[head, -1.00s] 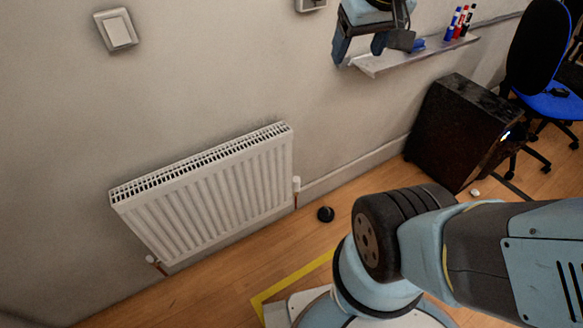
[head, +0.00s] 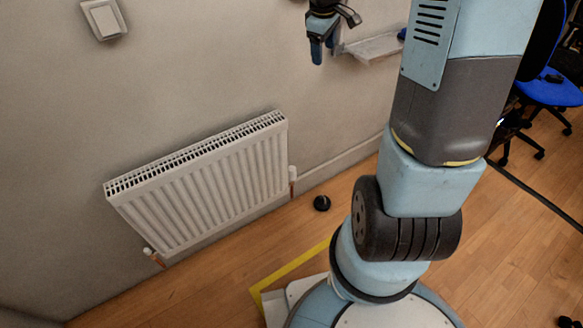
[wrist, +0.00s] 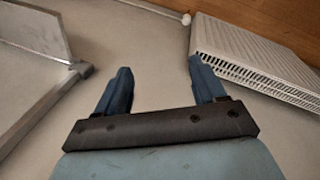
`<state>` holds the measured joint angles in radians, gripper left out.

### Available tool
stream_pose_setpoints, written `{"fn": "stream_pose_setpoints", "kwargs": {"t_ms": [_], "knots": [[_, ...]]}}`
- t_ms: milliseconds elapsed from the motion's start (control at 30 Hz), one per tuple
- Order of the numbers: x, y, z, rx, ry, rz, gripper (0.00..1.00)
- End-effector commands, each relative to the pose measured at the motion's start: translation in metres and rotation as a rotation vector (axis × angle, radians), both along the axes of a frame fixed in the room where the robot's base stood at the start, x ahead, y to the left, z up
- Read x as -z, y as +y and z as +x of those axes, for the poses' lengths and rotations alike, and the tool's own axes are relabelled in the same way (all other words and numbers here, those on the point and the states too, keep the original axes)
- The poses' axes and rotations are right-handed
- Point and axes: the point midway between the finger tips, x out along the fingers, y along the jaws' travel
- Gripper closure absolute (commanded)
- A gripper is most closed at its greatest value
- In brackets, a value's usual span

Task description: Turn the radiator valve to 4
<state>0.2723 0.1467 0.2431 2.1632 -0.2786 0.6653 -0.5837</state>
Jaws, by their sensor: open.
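The white ribbed radiator (head: 200,190) hangs low on the wall in the head view; it also shows at the right of the wrist view (wrist: 265,60). A white valve (head: 292,174) stands at its right end above a copper-coloured pipe. A second white fitting (head: 148,252) sits at its lower left end. In the wrist view a small white knob (wrist: 186,19) shows beyond my fingertips, beside the radiator. No dial numbers are readable. My gripper (head: 325,50) is open and empty, high above the radiator's right end, apart from the valve; its two blue fingers show in the wrist view (wrist: 160,66).
A wall shelf (head: 375,48) is close to the right of my gripper; its edge fills the left of the wrist view (wrist: 38,105). A small black object (head: 321,203) lies on the floor near the valve. A blue chair (head: 555,90) stands at right. A wall switch (head: 104,18) is upper left.

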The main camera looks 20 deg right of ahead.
Motion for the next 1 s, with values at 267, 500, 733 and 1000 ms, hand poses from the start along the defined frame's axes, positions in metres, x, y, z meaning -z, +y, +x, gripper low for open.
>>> {"fn": "stream_pose_setpoints", "kwargs": {"t_ms": [267, 500, 733, 1000], "knots": [[0.086, -0.014, 0.05, -0.181, 0.089, 0.021, 0.3], [0.165, -0.023, 0.081, -0.335, 0.139, 0.069, 0.3], [0.247, -0.026, 0.099, -0.473, 0.165, 0.136, 0.3], [0.345, -0.023, 0.109, -0.62, 0.162, 0.23, 0.3]]}}
